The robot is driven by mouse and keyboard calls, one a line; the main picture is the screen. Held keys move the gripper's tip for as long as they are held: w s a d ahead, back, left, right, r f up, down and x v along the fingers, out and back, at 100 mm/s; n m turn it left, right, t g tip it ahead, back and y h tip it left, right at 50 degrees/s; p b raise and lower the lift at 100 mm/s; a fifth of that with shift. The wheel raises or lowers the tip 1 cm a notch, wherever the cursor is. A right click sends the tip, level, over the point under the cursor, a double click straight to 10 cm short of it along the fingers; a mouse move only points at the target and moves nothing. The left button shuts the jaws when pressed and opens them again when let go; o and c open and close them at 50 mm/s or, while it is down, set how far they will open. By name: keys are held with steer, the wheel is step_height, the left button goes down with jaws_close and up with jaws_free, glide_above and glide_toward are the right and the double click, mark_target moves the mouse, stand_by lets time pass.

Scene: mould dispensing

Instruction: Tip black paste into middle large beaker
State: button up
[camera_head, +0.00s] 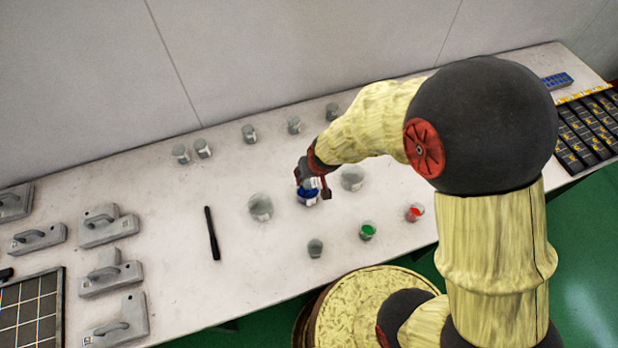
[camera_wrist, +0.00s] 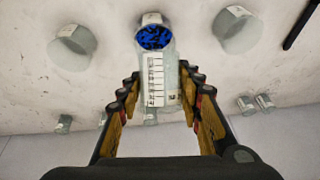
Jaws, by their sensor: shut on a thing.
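My gripper (camera_head: 313,184) is shut on a small clear beaker (camera_wrist: 173,88) with a white graduated label. The held beaker lies between the two fingers in the wrist view and looks tilted, its mouth end toward the middle large beaker (camera_wrist: 140,19). That large beaker has blue pieces (camera_wrist: 154,38) inside. In the head view the blue (camera_head: 308,195) shows just below my gripper, between two other large beakers. I see no black paste; the held beaker's contents are hidden. I cannot tell whether the two beakers touch.
Large clear beakers stand to the left (camera_head: 260,207) and right (camera_head: 352,178) of the middle one. Small beakers with green (camera_head: 367,231) and red (camera_head: 414,212) contents and a grey one (camera_head: 315,248) stand in front. Several small beakers line the back. A black stick (camera_head: 212,233) lies left.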

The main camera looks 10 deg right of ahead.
steer(key=shift+r+t+y+b, duration=0.1)
steer(key=shift+t+y+b, duration=0.2)
steer(key=shift+t+b, duration=2.25)
steer(key=b, duration=0.3)
steer(key=shift+g, duration=0.25)
steer(key=t+b, duration=0.1)
steer(key=b, duration=0.1)
steer(key=shift+r+b, duration=0.15)
steer(key=shift+b, duration=0.2)
steer(key=t+b, duration=0.1)
steer(key=b, duration=0.3)
steer(key=t+b, duration=0.2)
steer(key=b, duration=0.1)
steer(key=shift+r+b, duration=0.25)
steer(key=shift+b, duration=0.1)
steer(key=shift+r+t+y, duration=0.2)
steer(key=shift+t+y, duration=0.1)
steer(key=shift+t, duration=0.1)
